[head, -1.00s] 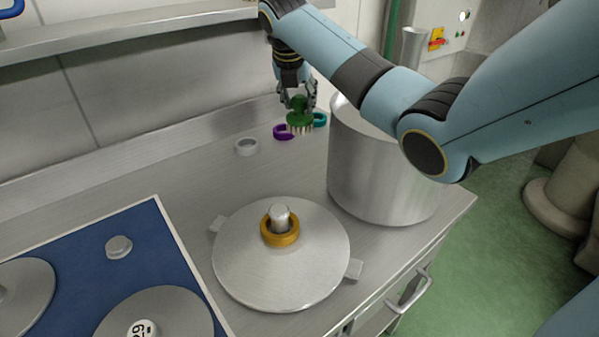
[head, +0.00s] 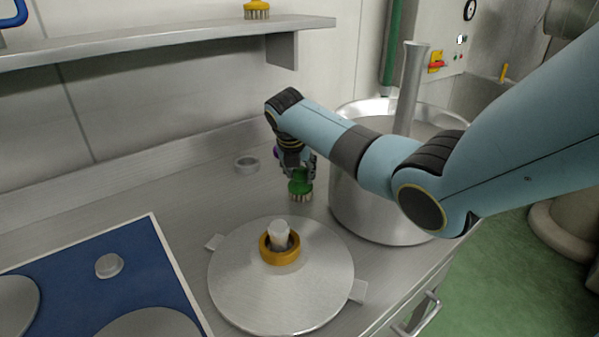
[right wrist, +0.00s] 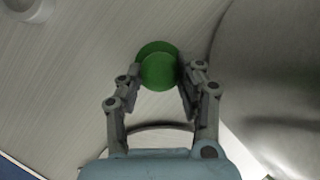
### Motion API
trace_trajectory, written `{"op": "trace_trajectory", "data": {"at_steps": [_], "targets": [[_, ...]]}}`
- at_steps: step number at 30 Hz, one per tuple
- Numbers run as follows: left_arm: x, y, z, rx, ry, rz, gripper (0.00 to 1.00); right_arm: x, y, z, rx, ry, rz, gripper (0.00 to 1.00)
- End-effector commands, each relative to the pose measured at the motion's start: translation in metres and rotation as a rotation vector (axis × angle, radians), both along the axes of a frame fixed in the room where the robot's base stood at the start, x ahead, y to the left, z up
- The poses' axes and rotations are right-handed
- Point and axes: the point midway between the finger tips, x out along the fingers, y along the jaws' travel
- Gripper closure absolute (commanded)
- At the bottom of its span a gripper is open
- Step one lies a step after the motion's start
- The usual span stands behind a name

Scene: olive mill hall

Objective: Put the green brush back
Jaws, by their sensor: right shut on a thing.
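The green brush (head: 299,188) has a round green head with pale bristles pointing down. My right gripper (head: 298,173) is shut on its knob from above. The brush appears between the large pot and the round lid; I cannot tell whether its bristles touch the counter. In the right wrist view the brush (right wrist: 158,68) sits between the two fingertips (right wrist: 159,80), its round green top facing the camera. My left gripper is not in view.
A yellow brush (head: 257,10) stands on the wall shelf (head: 160,38). The steel pot (head: 375,205) is right of the brush. A metal lid (head: 285,300) with a golden ring (head: 280,250) lies in front. A grey ring (head: 246,164) and a partly hidden purple ring (head: 276,153) lie behind.

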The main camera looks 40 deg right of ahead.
Motion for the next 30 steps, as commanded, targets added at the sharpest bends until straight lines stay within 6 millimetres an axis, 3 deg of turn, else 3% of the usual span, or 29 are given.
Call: {"op": "trace_trajectory", "data": {"at_steps": [10, 11, 15, 25, 30], "targets": [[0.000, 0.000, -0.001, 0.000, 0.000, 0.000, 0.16, 0.000, 0.000, -0.003, -0.001, -0.001, -0.001, 1.00], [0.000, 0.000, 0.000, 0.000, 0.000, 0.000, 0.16, 0.000, 0.000, -0.002, -0.001, -0.001, -0.001, 0.60], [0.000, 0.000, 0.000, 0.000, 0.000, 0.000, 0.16, 0.000, 0.000, -0.002, -0.001, -0.001, -0.001, 0.42], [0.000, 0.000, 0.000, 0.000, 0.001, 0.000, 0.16, 0.000, 0.000, 0.001, -0.001, -0.002, -0.001, 0.41], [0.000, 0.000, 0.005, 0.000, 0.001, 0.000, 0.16, -0.005, 0.009, 0.024, -0.001, -0.005, 0.001, 0.41]]}}
